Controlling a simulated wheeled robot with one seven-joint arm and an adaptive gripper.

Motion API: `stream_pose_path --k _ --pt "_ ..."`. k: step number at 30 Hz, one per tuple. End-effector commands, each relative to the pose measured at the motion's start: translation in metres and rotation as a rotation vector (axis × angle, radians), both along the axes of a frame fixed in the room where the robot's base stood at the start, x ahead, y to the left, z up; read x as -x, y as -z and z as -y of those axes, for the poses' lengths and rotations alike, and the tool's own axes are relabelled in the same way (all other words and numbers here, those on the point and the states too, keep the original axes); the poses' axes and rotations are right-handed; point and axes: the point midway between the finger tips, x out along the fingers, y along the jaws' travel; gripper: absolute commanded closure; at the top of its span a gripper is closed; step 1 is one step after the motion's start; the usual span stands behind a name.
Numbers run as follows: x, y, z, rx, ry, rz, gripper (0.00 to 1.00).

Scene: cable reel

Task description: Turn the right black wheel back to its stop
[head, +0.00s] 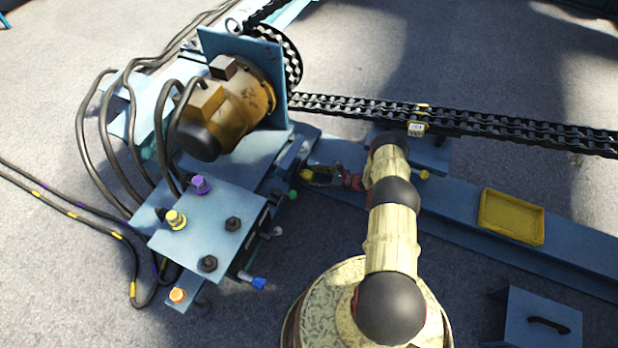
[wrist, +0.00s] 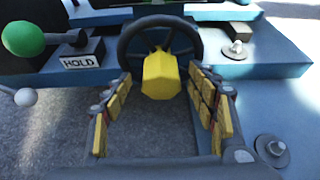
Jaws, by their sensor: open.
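A black spoked wheel (wrist: 160,21) stands ahead of my gripper in the wrist view, with a yellow faceted knob (wrist: 162,76) sticking out towards me. My gripper (wrist: 160,82) is open, its yellow-padded fingers to the left and right of the knob, with a visible gap on each side. I cannot tell whether the wheel is at its stop. In the head view my gripper (head: 326,176) is small, beside the yellow knob (head: 306,174); the black rim is hard to make out there. Another yellow knob (head: 424,175) shows right of my arm.
A green-knobbed lever (wrist: 24,38) by a HOLD label (wrist: 79,63) and a white knob (wrist: 25,97) are left of the wheel. Bolts (wrist: 272,150) stand on the blue plate at right. A chain (head: 470,122) runs behind my arm. A yellow tray (head: 511,217) lies right.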

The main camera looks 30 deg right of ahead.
Motion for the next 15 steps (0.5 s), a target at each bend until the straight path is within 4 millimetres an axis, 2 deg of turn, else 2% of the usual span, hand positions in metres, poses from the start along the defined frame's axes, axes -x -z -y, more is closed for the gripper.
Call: stream_pose_path --k 6,15 --pt "-0.018 0.011 -0.014 0.001 -0.001 0.0 0.42" --pt "-0.022 0.011 -0.017 0.001 0.0 -0.001 0.42"
